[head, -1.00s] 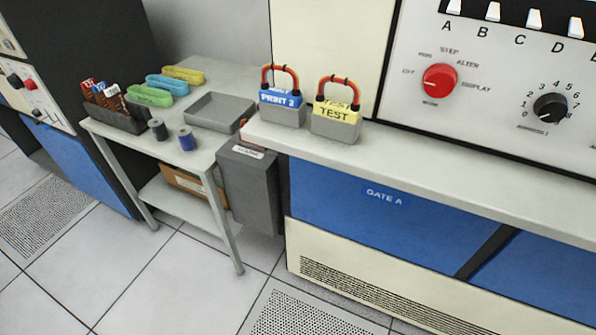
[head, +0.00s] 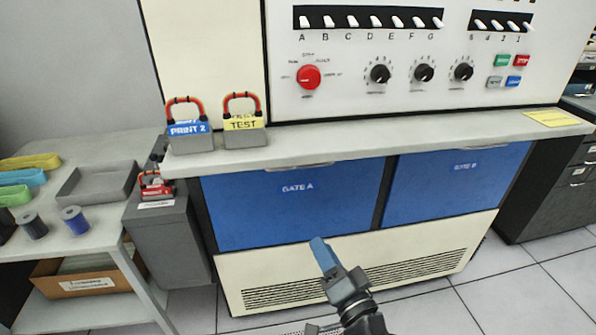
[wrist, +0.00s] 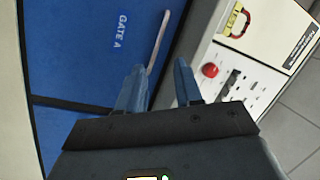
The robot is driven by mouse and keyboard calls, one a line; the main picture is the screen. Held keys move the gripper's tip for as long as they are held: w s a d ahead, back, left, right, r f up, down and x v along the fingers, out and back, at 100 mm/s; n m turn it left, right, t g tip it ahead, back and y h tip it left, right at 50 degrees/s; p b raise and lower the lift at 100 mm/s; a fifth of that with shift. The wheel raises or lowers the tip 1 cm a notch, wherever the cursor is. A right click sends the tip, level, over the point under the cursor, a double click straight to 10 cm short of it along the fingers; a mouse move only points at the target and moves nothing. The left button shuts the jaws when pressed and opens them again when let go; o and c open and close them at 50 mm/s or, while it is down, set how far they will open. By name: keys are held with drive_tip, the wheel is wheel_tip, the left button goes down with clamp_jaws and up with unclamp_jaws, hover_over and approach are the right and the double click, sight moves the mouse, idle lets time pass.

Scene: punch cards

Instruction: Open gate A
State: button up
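Gate A (head: 297,200) is a blue panel on the lower front of the machine, labelled GATE A, and it looks shut. A thin pale handle (head: 298,166) runs along its top edge, just under the counter. In the wrist view gate A (wrist: 95,45) fills the left, and its handle (wrist: 158,43) lies beyond my fingertips. My gripper (head: 320,243) is low in front of the gate's bottom edge in the head view. In the wrist view my gripper (wrist: 158,68) has its two blue fingers spread apart, with nothing between them.
Gate B (head: 455,180) is a similar blue panel to the right. The counter (head: 370,137) juts out above both gates and carries two plugboards, PRINT 2 (head: 188,128) and TEST (head: 243,122). A grey bin (head: 165,245) stands left of gate A.

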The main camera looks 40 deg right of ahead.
drive_tip(key=w+d+r+m+h, duration=0.1)
drive_tip(key=w+d+m, duration=0.2)
drive_tip(key=w, duration=0.4)
drive_tip(key=w+d+r+m+h+b, duration=0.1)
drive_tip(key=w+d+m+h, duration=0.1)
drive_tip(key=w+d, duration=0.4)
drive_tip(key=w+d+r+m+g+h, duration=0.1)
drive_tip(key=w+d+m, duration=0.2)
drive_tip(key=w+d, duration=0.2)
drive_tip(key=shift+w+r+m+b, duration=0.15)
drive_tip(key=shift+w+r+m, duration=0.05)
drive_tip(key=shift+w, duration=0.5)
drive_tip(key=shift+w+r+m+b, duration=0.15)
drive_tip(key=shift+w+r+m, duration=0.05)
drive_tip(key=shift+w, duration=0.5)
drive_tip(key=shift+c, duration=0.2)
clamp_jaws()
